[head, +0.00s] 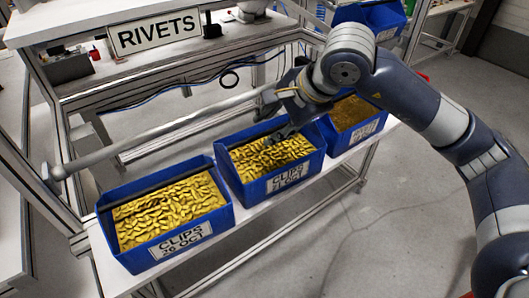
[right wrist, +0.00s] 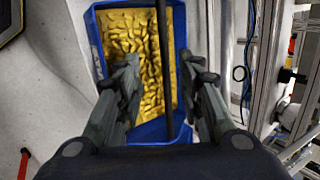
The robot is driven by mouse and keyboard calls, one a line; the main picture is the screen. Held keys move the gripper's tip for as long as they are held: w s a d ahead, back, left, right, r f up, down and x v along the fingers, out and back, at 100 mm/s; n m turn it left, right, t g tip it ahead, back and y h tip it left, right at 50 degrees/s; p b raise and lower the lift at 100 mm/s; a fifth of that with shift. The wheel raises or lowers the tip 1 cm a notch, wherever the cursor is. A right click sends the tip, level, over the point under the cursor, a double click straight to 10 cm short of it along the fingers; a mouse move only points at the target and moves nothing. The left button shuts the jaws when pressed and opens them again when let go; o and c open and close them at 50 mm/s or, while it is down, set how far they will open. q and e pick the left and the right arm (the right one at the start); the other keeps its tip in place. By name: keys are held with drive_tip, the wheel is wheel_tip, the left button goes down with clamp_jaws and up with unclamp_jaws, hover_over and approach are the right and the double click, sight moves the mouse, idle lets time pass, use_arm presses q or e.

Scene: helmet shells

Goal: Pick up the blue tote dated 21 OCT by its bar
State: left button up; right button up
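The blue tote with the CLIPS 21 OCT label (head: 288,177) is the middle one of three on a white shelf. It holds yellow clips. My right gripper (head: 281,134) is over its rear part, pointing down. In the right wrist view, the tote's blue wall (right wrist: 97,45) and its clips show below the gripper. A dark bar (right wrist: 163,70) runs lengthwise over the clips, between the two fingers of my right gripper (right wrist: 158,75). The fingers are open with a gap on both sides of the bar. My left gripper is not in view.
A blue tote labelled CLIPS 26 OCT (head: 181,243) stands close on the left. Another blue tote (head: 363,133) with brownish contents stands close on the right. A grey rail (head: 160,137) runs behind them, and a RIVETS sign (head: 157,31) is above. Open floor lies in front.

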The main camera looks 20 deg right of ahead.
sight(271, 130)
drive_tip(key=shift+t+h, duration=0.3)
drive_tip(key=shift+h, duration=0.4)
drive_tip(key=w+d+f+p, duration=0.1)
drive_tip(key=w, duration=0.1)
drive_tip(key=w+d+f, duration=0.1)
drive_tip(key=w+f, duration=0.1)
drive_tip(key=shift+d+f+p, duration=0.15)
drive_tip(key=shift+f+p, duration=0.15)
drive_tip(key=shift+p, duration=0.05)
drive_tip(key=shift+w+f, duration=0.1)
drive_tip(key=shift+f, duration=0.1)
drive_tip(key=p+x, duration=0.3)
drive_tip(key=x, duration=0.1)
drive_tip(key=shift+f, duration=0.1)
drive_tip(key=shift+w+f, duration=0.2)
drive_tip(key=shift+s, duration=0.1)
clamp_jaws()
drive_tip(key=shift+r, duration=0.1)
